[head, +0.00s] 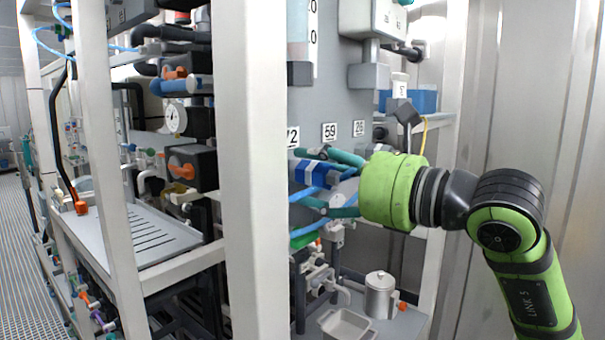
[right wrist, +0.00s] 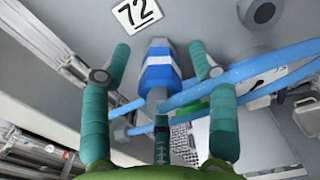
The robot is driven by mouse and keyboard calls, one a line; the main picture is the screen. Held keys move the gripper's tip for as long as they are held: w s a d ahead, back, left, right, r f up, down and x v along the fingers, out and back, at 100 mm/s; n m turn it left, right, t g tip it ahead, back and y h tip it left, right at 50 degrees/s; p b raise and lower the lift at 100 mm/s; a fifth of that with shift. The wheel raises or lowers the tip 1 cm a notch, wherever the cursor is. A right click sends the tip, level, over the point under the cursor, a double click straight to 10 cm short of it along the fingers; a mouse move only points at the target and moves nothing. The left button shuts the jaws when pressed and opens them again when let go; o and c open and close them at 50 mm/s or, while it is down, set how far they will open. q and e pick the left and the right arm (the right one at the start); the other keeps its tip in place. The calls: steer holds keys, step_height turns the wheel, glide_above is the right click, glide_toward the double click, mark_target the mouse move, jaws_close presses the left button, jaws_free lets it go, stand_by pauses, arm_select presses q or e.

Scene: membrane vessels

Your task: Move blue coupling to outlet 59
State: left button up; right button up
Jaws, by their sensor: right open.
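The blue coupling (head: 311,173), blue with a white band, sits just below the 72 label (head: 292,137). It also shows in the right wrist view (right wrist: 158,75), its far end towards the grey panel. My right gripper (head: 320,180) is open, its green fingers either side of the coupling with gaps visible in the wrist view (right wrist: 160,62). The 59 label (head: 329,131) is on the panel right of 72. Outlet 59 itself is hidden behind the gripper in the head view. A dark round port (right wrist: 262,12) shows upper right in the wrist view; its number is not visible.
A white frame post (head: 253,170) stands close left of the coupling. Blue hoses (right wrist: 250,75) cross beside my right finger. The 26 label (head: 358,128) is further right. A metal canister (head: 380,295) and a tray (head: 346,325) are below.

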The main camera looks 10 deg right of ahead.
mark_target(339, 179)
stand_by(0.8)
jaws_close()
steer(key=shift+s+d+f+b, duration=0.1)
steer(key=shift+s+f+b, duration=0.05)
steer(key=shift+b, duration=0.35)
steer(key=shift+v, duration=1.15)
steer(key=shift+d+b, duration=0.1)
steer(key=shift+b, duration=0.3)
steer(key=shift+s, duration=0.1)
steer(key=shift+b+v, duration=0.65)
steer(key=shift+v, duration=0.95)
